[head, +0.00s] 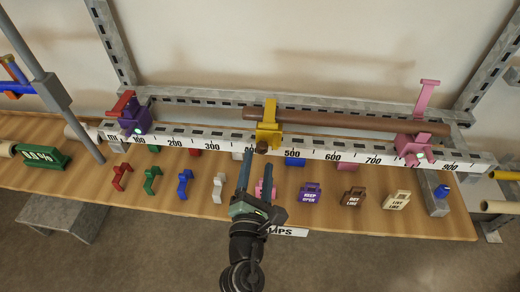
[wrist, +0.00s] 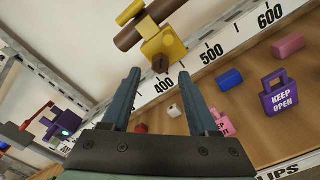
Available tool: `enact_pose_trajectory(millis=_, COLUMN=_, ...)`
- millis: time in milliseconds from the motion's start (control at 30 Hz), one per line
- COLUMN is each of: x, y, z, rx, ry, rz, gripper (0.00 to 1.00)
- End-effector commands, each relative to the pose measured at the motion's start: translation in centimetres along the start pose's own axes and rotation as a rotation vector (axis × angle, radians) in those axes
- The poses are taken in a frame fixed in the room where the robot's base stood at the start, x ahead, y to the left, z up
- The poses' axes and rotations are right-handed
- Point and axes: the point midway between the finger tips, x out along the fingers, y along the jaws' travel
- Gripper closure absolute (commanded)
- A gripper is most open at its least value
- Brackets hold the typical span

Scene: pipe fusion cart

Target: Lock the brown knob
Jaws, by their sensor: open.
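The brown knob (head: 262,147) sticks out from the front of a yellow clamp (head: 270,126) on the ruler rail. In the wrist view the brown knob (wrist: 160,64) shows ahead of and between my fingertips, below the yellow clamp (wrist: 165,45). My gripper (head: 257,160) is open, with its two blue-grey fingers pointing at the knob. In the wrist view my gripper (wrist: 160,80) is empty between the fingers. The fingers appear close to the knob in the head view, but I cannot tell whether they touch it. A brown pipe (head: 345,120) runs through the yellow clamp.
A ruler rail (head: 330,154) crosses the wooden bench (head: 230,210). A purple clamp (head: 135,119) stands left and a pink clamp (head: 413,149) right. Several coloured clips and tags, including a purple tag (head: 310,194), lie in front of the rail.

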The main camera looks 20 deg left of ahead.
Motion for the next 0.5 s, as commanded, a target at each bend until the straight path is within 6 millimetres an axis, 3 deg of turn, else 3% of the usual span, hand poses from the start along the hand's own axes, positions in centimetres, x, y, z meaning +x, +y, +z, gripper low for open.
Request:
enact_pose_trajectory(millis=200, x=2.7, y=0.1, z=0.1, rx=0.001, ry=-0.001, rz=0.000, gripper=0.40)
enact_pose_trajectory(millis=500, x=3.5, y=0.0, z=0.0, rx=0.001, ry=0.000, rz=-0.001, gripper=0.40)
